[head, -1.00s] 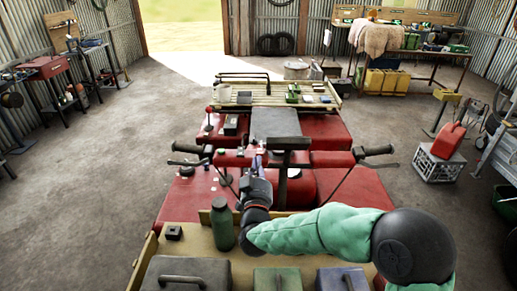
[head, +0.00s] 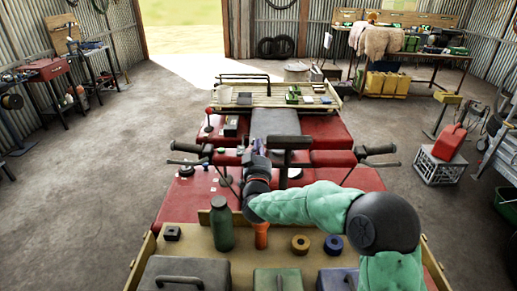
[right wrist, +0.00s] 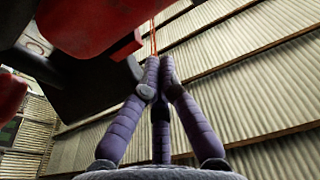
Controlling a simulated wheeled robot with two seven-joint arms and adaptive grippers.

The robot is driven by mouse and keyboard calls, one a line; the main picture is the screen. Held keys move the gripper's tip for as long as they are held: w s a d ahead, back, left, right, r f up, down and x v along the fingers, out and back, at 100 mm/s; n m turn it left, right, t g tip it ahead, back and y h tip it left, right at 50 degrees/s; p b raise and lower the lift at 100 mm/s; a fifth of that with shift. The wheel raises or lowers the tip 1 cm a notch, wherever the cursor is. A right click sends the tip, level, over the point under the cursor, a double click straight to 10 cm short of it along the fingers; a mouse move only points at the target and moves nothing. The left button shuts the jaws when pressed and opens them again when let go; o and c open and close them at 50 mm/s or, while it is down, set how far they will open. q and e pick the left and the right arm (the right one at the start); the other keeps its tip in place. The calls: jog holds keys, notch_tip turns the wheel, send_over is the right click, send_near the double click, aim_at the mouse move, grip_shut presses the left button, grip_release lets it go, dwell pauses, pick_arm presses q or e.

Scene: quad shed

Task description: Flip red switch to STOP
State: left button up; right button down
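The red quad bike (head: 318,185) stands ahead, its handlebar (head: 331,157) running crosswise. I cannot surely pick out the red switch or its setting in the head view. My right gripper (head: 254,150) is at the middle-left part of the handlebar, partly hidden by its own wrist. In the right wrist view its purple fingers (right wrist: 158,68) come together at the tips, with nothing visible between them. A large red part (right wrist: 95,25) and a dark part hang close at upper left there; I cannot tell whether the fingers touch them. My left gripper is out of view.
A wooden rack in front of me holds a green bottle (head: 222,224), an orange item (head: 261,236), tape rolls (head: 333,244) and cases. A slatted rack (head: 275,95) with small items is at the far end of the quad. Open floor (head: 95,165) lies to the left.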

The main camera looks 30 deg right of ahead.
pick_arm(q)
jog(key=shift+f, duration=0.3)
pick_arm(e)
jog(key=shift+s+f, duration=0.1)
jog(key=shift+f, duration=0.7)
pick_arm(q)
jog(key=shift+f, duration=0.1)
